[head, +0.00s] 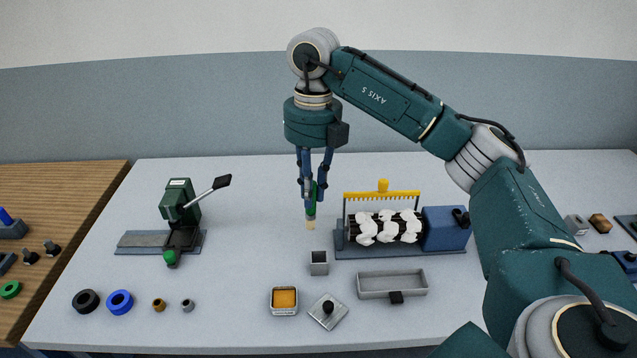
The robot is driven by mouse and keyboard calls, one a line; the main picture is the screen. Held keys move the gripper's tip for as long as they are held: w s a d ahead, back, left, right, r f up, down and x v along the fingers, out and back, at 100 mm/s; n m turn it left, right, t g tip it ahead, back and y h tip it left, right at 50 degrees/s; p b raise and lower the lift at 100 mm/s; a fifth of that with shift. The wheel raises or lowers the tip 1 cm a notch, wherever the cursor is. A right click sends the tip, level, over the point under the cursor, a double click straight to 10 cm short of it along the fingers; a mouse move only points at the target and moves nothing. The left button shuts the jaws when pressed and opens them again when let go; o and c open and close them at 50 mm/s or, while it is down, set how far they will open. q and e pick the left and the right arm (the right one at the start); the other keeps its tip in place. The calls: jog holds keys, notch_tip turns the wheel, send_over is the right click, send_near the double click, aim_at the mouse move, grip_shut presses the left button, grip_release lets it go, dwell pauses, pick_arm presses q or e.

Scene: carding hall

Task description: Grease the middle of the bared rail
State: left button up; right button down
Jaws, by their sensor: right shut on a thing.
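My right gripper (311,187) is shut on a brush with a green handle (312,208) and a pale tan tip (310,225). It holds the brush upright, tip down, above the small square grey cup (319,257). I cannot tell whether the tip carries grease. An open tin (284,312) with orange-yellow contents stands at the front, its likely lid (322,319), with a black knob, beside it. At the left, a green machine (178,190) with a black-tipped lever stands on a flat grey base (140,243), possibly the rail. My left gripper is out of view.
A carding device with a blue block (444,236), yellow comb (383,194) and white-tufted roller stands right of the brush. A grey tray (392,293) lies before it. Black (86,301) and blue rings (120,302) lie front left. The table between machine and cup is clear.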

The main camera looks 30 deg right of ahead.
jog(key=s+a+f+y+b, duration=0.1)
jog(key=a+f, duration=0.3)
jog(key=f, duration=0.3)
jog(key=s+a+f+g+y+b, duration=0.1)
jog(key=a+f+b, duration=0.1)
jog(key=a+f, duration=0.2)
notch_tip(320, 180, down, 4)
jog(key=shift+s+r+y, duration=0.25)
jog(key=shift+y, duration=0.15)
jog(key=shift+f+g+b, duration=0.3)
jog(key=shift+f+b, duration=0.05)
jog(key=shift+f, duration=0.25)
dwell(1.5)
jog(key=shift+r, duration=0.1)
notch_tip(320, 180, up, 7)
jog(key=p, duration=0.5)
dwell(0.3)
dwell(0.6)
